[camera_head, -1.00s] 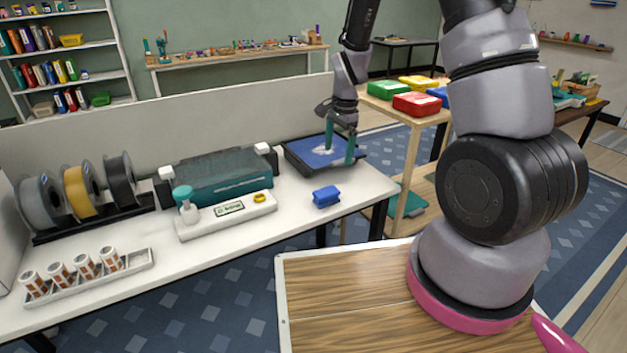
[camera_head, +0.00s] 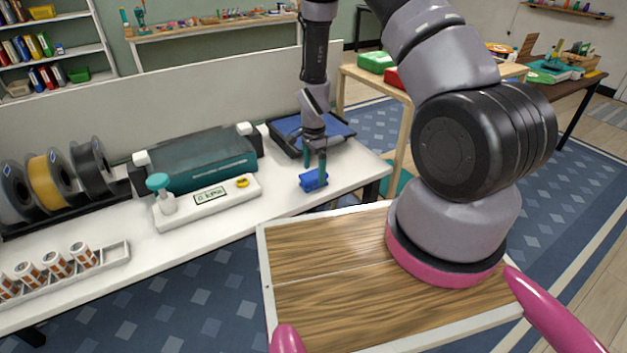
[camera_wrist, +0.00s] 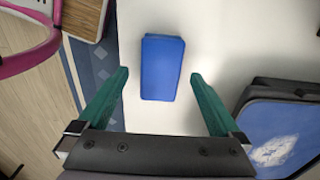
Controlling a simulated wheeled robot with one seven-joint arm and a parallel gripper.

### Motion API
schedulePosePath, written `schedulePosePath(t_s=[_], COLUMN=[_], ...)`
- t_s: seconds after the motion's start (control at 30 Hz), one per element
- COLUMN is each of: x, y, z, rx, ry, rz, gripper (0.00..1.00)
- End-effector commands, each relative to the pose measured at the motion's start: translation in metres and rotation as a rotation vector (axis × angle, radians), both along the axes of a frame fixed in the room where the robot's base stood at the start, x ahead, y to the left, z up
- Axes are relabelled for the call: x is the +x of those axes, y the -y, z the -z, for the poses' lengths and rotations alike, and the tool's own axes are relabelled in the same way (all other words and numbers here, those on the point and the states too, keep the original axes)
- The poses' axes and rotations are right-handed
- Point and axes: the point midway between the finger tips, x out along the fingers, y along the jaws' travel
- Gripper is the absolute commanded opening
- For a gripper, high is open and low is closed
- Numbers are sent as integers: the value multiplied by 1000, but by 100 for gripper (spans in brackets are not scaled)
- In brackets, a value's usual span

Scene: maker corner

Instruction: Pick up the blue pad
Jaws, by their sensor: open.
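The blue pad (camera_head: 313,180) is a small blue block lying on the white bench near its front edge. In the wrist view the blue pad (camera_wrist: 161,67) lies flat, a little beyond and between the fingertips. My gripper (camera_head: 315,163) points down just above it, with green fingers. In the wrist view my gripper (camera_wrist: 160,80) is open, with one finger on each side of the pad's line and nothing held. The fingers partly cover the pad's top in the head view.
A dark tray with a blue surface (camera_head: 340,130) stands just behind the pad. To the left are a white dispenser base with a yellow ring (camera_head: 225,198), a teal machine (camera_head: 200,160) and filament spools (camera_head: 50,180). The bench front (camera_head: 265,212) is clear.

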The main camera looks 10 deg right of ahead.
Motion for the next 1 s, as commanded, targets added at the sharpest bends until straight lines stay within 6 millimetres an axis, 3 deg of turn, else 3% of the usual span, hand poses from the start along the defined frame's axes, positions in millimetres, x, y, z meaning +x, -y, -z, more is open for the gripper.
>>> schedulePosePath(t_s=[0.2, 0.47, 0.57, 0.7, 1.0], x=[1, 1, 1, 1, 2], y=[0, 0, 0, 0, 0], z=[28, 30, 30, 30, 27], rx=[-1, 0, 0, 0, 0], ry=[-2, -1, -1, -1, 0], rz=[1, 0, 0, 0, 0], gripper=[100, 100, 66, 12, 10])
